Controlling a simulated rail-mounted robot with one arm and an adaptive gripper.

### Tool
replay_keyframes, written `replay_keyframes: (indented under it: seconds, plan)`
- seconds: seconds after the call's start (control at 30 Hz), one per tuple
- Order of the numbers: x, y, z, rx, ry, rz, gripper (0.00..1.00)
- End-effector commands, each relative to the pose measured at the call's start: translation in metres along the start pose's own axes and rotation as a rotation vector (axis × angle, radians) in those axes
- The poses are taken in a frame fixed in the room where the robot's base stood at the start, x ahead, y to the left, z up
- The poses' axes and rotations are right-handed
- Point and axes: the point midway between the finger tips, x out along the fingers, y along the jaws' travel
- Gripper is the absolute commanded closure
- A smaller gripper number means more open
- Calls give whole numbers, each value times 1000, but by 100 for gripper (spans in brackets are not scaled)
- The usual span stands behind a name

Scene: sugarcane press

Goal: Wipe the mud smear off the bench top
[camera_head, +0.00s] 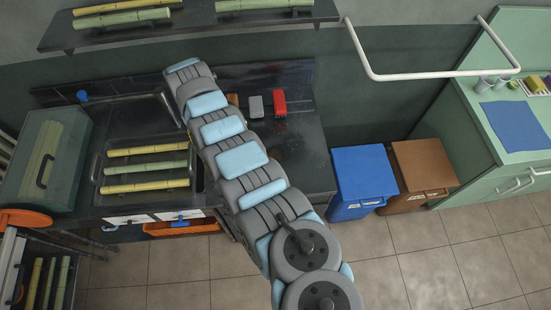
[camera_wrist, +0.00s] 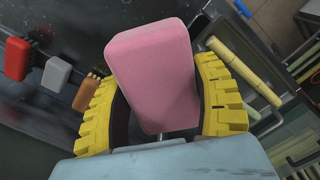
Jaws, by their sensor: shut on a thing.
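In the wrist view my gripper (camera_wrist: 156,72) has its yellow ridged fingers closed on either side of a pink sponge-like block (camera_wrist: 152,70). The block is held over the dark bench. In the head view my arm lies across the dark bench top (camera_head: 310,155) and hides part of it; my fingers and the pink block cannot be made out there.
A red block (camera_head: 279,102), a grey block (camera_head: 256,106) and a brown brush-like item (camera_wrist: 88,92) stand at the bench's back. Cane pieces lie on a tray (camera_head: 98,168) at left. A green box (camera_head: 75,150) stands left of it. Blue (camera_head: 362,172) and brown (camera_head: 423,165) bins stand right.

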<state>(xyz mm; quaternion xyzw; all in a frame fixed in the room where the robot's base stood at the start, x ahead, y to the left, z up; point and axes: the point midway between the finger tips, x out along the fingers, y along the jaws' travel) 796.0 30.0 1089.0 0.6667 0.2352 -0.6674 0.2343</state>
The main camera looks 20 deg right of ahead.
Motion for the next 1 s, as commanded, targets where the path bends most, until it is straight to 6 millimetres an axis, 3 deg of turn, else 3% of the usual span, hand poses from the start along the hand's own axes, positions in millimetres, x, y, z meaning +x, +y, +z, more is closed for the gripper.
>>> replay_keyframes:
  seconds: [1.0]
  plan:
    - [57,28,-1,-136,-1,1,64]
